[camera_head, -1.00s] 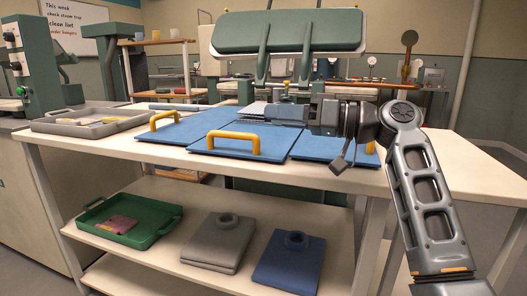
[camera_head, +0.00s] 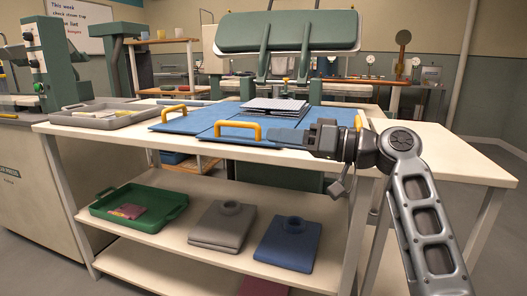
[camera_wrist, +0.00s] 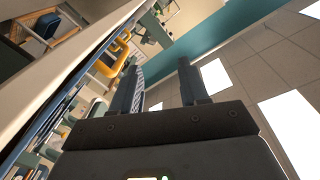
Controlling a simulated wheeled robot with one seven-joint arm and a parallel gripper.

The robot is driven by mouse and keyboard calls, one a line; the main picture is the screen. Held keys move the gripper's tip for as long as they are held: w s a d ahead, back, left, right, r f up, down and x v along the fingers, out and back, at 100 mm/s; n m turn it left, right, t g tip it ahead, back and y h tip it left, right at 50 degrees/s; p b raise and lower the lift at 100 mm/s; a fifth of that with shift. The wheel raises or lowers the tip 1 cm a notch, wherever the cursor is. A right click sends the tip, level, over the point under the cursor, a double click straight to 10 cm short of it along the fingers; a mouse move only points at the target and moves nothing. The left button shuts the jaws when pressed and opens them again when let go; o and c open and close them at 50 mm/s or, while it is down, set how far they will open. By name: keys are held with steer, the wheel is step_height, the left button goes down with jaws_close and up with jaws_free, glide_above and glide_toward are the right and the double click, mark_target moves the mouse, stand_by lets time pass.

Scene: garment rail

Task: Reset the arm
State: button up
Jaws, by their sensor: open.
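My gripper (camera_head: 285,137) is at the right of the table in the head view, pointing left, just above or in front of the blue folding board (camera_head: 182,124). In the wrist view my gripper (camera_wrist: 163,85) shows two dark fingers set apart, with nothing between them. My arm bends at a grey elbow joint at the right, its lower link running down to the bottom right. The board has yellow handles (camera_head: 238,126). A stack of grey folded cloth (camera_head: 274,105) lies at the back of the board. Whether my gripper touches the board cannot be told.
A grey tray (camera_head: 60,119) sits on the table's left. The lower shelf holds a green tray (camera_head: 165,217), grey folded garments (camera_head: 205,238) and a blue folded garment (camera_head: 284,262). A green press (camera_head: 285,32) stands behind. The table's right end (camera_head: 450,160) is bare.

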steer(key=s+d+f+m+t+h, duration=0.2)
steer(key=s+f+m+t+h, duration=0.15)
steer(key=f, duration=0.85)
steer(key=s+d+f+m+t+h, duration=0.25)
steer(key=s+f, duration=0.25)
steer(key=f, duration=0.6)
steer(key=s+d+f+m+h, duration=0.2)
steer(key=s+d+f+h, duration=0.3)
steer(key=s, duration=0.6)
steer(key=s+d+f+m+h, duration=0.2)
steer(key=s+d+f, duration=0.1)
steer(key=s+f, duration=0.6)
steer(key=s+d+r+n+t+h, duration=0.15)
steer(key=s+r, duration=0.45)
steer(key=s, duration=0.7)
steer(key=s+d+r+n+h, duration=0.1)
steer(key=s+d+r+h, duration=0.15)
steer(key=s+r, duration=0.7)
steer(key=s+r+p, duration=0.4)
steer(key=r+p, duration=1.3)
steer(key=p, duration=0.2)
steer(key=shift+d+y, duration=0.3)
steer(key=shift+d, duration=0.05)
steer(key=shift+s, duration=0.1)
